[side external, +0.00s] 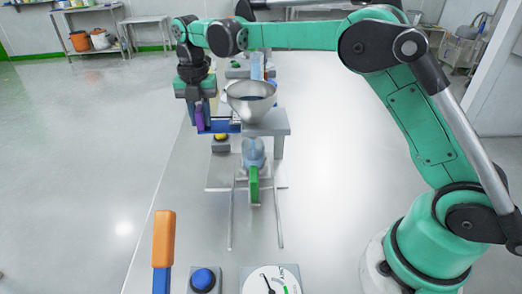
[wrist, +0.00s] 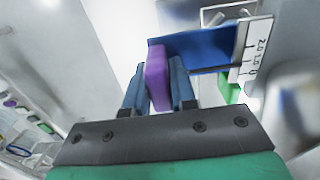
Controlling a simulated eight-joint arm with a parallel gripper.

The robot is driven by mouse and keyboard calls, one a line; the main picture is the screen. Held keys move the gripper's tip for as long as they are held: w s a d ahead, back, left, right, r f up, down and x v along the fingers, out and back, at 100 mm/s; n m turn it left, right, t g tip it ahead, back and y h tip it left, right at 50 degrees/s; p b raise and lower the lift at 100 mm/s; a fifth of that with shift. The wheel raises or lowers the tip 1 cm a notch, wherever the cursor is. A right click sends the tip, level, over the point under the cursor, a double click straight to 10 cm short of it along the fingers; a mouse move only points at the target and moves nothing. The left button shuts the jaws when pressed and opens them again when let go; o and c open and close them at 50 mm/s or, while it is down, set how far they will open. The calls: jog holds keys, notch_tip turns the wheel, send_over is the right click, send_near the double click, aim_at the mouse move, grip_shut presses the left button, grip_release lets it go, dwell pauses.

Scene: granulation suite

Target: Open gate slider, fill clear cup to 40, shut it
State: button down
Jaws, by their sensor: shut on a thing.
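The gate slider is a blue plate (side external: 226,127) with an upright purple handle (side external: 199,117), on the left of the steel hopper (side external: 250,107). In the wrist view the purple handle (wrist: 157,78) stands between the two blue fingers of my gripper (wrist: 157,92), which is shut on it. The blue plate (wrist: 205,48) runs right to a white scale (wrist: 257,47) marked 0, 1.0 and 2.0. My gripper also shows in the side view (side external: 200,105). The clear cup (side external: 254,153), with a green handle (side external: 254,186), stands below the hopper. Its fill level is too small to read.
A white dial (side external: 263,283) lies at the front beside a blue button (side external: 203,279). A yellow button (side external: 221,138) sits below the slider. Two rails (side external: 279,225) run forward from the cup. The table right of the hopper is clear.

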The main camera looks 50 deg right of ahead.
aim_at(198, 111)
jog(key=shift+a, duration=0.1)
jog(key=shift+s+a, duration=0.5)
jog(key=c, duration=0.8)
grip_release()
jog(key=shift+o, duration=0.2)
jog(key=shift+d+r, duration=0.1)
jog(key=shift+r, duration=3.45)
